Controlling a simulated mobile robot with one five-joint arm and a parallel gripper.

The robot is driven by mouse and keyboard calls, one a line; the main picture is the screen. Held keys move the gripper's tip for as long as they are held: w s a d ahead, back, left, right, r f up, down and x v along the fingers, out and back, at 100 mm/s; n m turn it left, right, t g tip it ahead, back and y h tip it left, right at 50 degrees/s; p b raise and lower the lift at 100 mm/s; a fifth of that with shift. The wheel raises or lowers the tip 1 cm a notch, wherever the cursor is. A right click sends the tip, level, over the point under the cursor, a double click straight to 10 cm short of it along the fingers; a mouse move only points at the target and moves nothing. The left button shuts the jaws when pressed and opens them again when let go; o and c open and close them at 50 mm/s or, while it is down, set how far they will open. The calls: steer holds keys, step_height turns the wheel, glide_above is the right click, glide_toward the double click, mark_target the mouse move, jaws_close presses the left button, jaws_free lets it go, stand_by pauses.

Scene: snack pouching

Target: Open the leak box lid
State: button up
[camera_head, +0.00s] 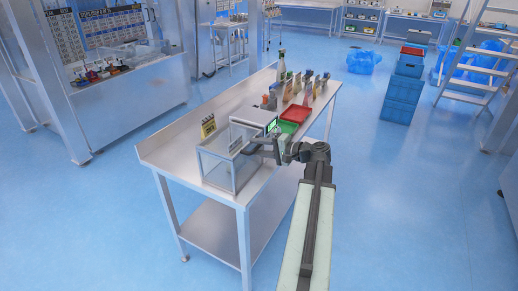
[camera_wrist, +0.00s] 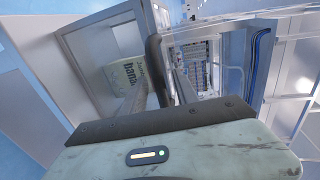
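The leak box (camera_head: 218,172), clear-walled with a metal frame, stands at the near end of the steel table. In the wrist view, dark fingers (camera_wrist: 168,72) reach toward a framed clear panel (camera_wrist: 95,50). The fingers overlap the box in both views, so contact and finger gap are unclear.
A white unit (camera_head: 253,116) with a small green screen adjoins the box. A yellow-and-black card (camera_head: 208,126) stands on the table (camera_head: 172,136) at the left. A red tray (camera_head: 295,113), a green tray (camera_head: 288,127) and several bottles and pouches stand farther back.

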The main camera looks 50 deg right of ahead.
jaws_close()
stand_by(1.4)
